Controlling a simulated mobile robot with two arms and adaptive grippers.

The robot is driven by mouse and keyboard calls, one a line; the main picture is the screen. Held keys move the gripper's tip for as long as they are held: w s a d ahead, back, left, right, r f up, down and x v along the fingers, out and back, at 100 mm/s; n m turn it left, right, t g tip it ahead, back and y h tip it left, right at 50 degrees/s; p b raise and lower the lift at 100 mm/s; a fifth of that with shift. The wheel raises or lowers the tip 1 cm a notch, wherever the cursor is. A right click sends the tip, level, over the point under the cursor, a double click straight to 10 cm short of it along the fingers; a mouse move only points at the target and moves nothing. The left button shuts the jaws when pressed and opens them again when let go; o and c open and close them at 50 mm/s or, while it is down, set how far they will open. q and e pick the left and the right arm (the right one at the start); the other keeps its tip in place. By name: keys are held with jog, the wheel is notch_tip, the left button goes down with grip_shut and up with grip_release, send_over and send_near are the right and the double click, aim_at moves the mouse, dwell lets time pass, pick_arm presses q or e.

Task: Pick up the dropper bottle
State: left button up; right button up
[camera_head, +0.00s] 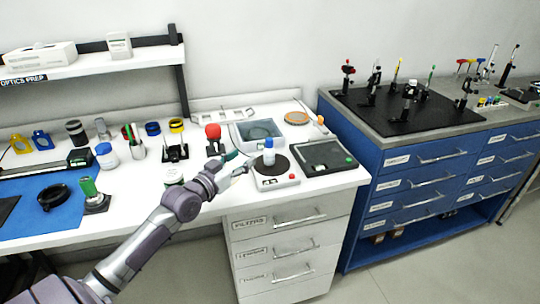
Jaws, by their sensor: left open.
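My left gripper (240,164) reaches in from the lower left over the white bench. It is open, with its fingers pointing right toward the bottle. The fingertips appear just left of the bottle and apart from it. The exact gap in depth is hard to tell. My right gripper is not in view.
A grey tray (243,137) lies behind the bottle and a dark flat device (322,158) lies to its right. A red-topped item (213,132) stands behind my gripper. A white jar (174,176) is close beside my left arm. The bench's front edge is near.

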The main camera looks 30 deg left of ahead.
aim_at(267, 142)
pick_arm(q)
jog(key=w, duration=0.7)
jog(key=shift+w+d+p, duration=0.1)
jog(key=shift+d+p, duration=0.05)
jog(key=shift+p, duration=0.15)
jog(key=shift+w+d, duration=0.1)
jog(key=shift+w, duration=0.65)
jog(key=w, duration=0.4)
jog(key=shift+w+d+f, duration=0.1)
jog(key=shift+d+f, duration=0.05)
jog(key=shift+d, duration=0.1)
grip_shut()
